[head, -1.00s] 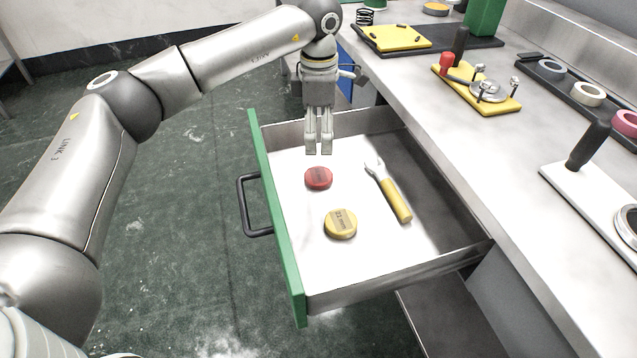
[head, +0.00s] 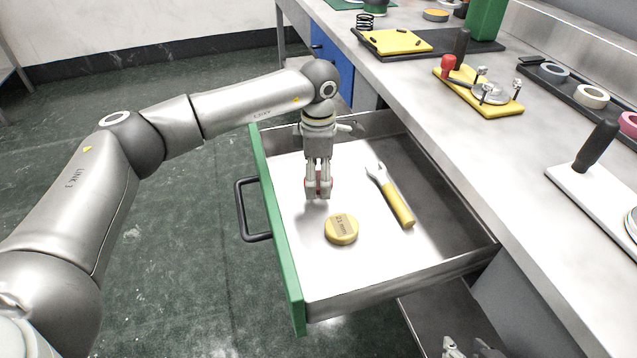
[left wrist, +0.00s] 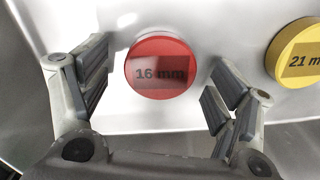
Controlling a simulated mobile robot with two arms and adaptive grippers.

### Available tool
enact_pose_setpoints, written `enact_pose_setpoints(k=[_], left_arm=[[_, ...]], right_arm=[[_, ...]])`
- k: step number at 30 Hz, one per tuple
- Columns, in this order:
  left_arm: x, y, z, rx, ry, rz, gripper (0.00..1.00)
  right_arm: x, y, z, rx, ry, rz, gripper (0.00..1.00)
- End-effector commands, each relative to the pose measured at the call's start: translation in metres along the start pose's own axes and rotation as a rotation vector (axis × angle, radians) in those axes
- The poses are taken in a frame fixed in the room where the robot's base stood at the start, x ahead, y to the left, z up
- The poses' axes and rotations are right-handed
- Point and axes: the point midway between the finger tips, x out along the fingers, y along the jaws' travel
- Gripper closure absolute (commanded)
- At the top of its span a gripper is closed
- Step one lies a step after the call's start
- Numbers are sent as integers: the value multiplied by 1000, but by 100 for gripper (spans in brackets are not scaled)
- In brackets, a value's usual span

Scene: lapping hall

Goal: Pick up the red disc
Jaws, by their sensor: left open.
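The red disc (left wrist: 161,67), marked "16 mm", lies flat on the white floor of the open drawer (head: 400,262). In the left wrist view it sits between and a little beyond the fingers, apart from both. In the head view the red disc (head: 318,178) is mostly hidden behind the fingers. My left gripper (head: 318,194) is open, pointing down into the drawer around the disc's place. My right gripper (head: 470,350) shows only in part at the bottom edge of the head view; its jaw state is unclear.
A yellow disc (head: 341,228), marked "21 mm", lies nearer in the drawer. A yellow-handled wrench (head: 396,204) lies to the right. The drawer's green front (head: 277,230) and metal walls surround them. The workbench (head: 455,130) runs along the right, with fixtures on it.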

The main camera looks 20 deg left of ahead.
Motion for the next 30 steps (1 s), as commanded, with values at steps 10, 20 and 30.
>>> enact_pose_setpoints(k=[10, 20, 30], left_arm=[[0, 0, 0, 0, 0, 0, 34], [0, 0, 0, 0, 0, 1, 68], [-8, 0, 0, 0, -1, 1, 68]], right_arm=[[0, 0, -1, 0, 2, 0, 60], [0, 0, 0, 0, 2, 0, 60], [-2, 0, 2, 0, -14, 0, 60]])
